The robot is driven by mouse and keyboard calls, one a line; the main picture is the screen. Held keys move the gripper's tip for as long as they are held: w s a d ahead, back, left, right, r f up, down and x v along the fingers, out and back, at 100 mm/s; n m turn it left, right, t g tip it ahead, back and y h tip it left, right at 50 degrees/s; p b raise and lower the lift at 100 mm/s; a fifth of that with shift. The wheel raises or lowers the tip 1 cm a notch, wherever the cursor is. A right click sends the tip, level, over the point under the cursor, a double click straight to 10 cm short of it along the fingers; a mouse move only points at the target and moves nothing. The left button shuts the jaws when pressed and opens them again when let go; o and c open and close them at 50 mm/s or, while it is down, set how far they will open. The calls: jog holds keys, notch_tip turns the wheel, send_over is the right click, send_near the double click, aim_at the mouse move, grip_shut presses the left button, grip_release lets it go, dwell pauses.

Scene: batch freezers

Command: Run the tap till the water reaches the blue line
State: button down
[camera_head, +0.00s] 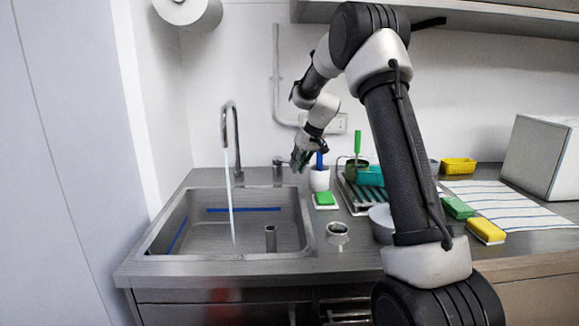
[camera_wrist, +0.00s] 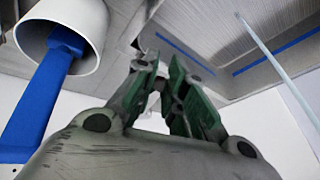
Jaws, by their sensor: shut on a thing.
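The tap spout (camera_head: 231,115) curves over the sink (camera_head: 303,235), and a thin stream of water (camera_head: 231,200) falls from it into the basin. The stream also shows in the wrist view (camera_wrist: 275,65). The blue line (camera_head: 243,210) runs along the basin's back wall and left wall, and it shows in the wrist view (camera_wrist: 275,55). I cannot make out the water surface clearly. My gripper (camera_head: 298,164), with green finger pads, is shut at the tap lever (camera_head: 279,163) behind the sink's right corner. In the wrist view the fingertips (camera_wrist: 165,75) hide most of the lever.
An upright pipe (camera_head: 270,238) stands in the basin. A white cup (camera_head: 319,181) with a blue-handled brush is close to my gripper. A green sponge (camera_head: 325,199), a metal ring (camera_head: 337,233) and a dish rack (camera_head: 362,197) are right of the sink.

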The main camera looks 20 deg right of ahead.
jog(key=shift+w+d+n+y, duration=0.15)
jog(key=shift+d+n, duration=0.3)
jog(key=shift+d, duration=0.2)
jog(key=shift+w+d+n+y, duration=0.1)
jog(key=shift+d+n+y, duration=0.05)
jog(key=shift+d+n, duration=0.4)
jog(key=c, duration=1.5)
grip_release()
jog(key=shift+o, duration=0.2)
jog(key=v, duration=1.2)
jog(key=shift+w, duration=0.2)
jog(key=shift+d+r, duration=0.1)
